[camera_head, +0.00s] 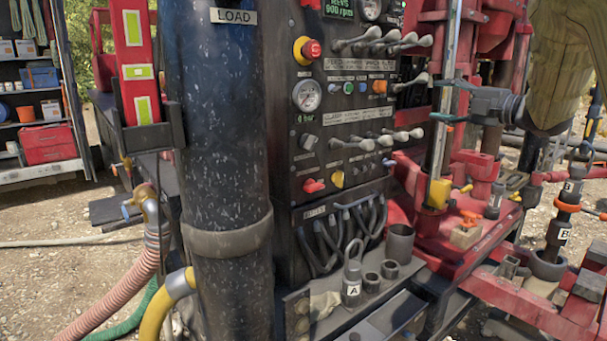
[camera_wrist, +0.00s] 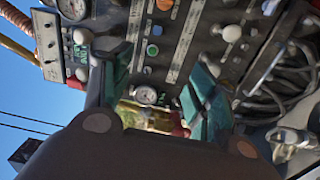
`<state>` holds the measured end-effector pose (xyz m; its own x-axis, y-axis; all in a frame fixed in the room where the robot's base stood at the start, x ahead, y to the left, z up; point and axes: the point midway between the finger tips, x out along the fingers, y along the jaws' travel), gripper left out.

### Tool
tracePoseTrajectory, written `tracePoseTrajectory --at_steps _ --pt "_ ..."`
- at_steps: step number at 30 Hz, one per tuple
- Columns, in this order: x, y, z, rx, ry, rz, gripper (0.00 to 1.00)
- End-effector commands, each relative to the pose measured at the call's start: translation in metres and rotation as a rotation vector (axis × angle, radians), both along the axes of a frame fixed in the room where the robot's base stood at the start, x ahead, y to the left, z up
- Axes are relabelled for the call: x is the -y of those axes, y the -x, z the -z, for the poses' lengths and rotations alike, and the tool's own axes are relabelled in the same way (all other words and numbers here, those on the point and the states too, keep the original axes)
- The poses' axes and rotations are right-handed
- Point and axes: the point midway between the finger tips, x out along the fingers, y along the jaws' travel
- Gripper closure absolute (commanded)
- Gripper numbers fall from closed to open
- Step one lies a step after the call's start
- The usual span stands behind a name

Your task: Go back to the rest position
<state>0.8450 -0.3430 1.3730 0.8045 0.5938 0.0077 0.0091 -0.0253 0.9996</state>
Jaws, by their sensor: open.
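My gripper (camera_head: 448,102) comes in from the right in the head view, at the end of my brown-sleeved arm, with its teal-padded fingers pointing left in front of the red rig. In the wrist view my gripper (camera_wrist: 158,88) has its two teal pads apart with nothing between them. The control panel (camera_head: 340,120) lies to the left of my gripper in the head view. The wrist view shows the panel (camera_wrist: 185,35) turned on its side, and a small gauge (camera_wrist: 147,95) shows in the gap between the fingers. I cannot tell the exact distance to the panel.
Chrome levers (camera_head: 385,40) stick out from the panel near my gripper. A red mast frame (camera_head: 475,45) stands close by it. A thick black post (camera_head: 225,130) stands at left. Hoses (camera_head: 140,270) lie at lower left. Tools marked A (camera_head: 352,288) and B (camera_head: 557,235) stand upright.

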Motion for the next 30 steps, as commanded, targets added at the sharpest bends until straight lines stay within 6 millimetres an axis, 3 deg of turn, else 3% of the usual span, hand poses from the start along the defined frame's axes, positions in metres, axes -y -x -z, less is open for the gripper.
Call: tracePoseTrajectory --at_steps 1,8,14,17,23,30 --pt "-0.006 -0.006 0.014 -0.019 -0.014 0.0 0.41" --pt "-0.012 -0.019 0.061 -0.088 -0.089 0.035 0.41" --pt "-0.013 -0.029 0.126 -0.184 -0.182 0.093 0.41" --pt "-0.014 -0.032 0.173 -0.253 -0.247 0.138 0.41" --pt "-0.017 -0.025 0.289 -0.43 -0.397 0.263 0.41" --pt "-0.025 0.01 0.422 -0.645 -0.553 0.432 0.41"
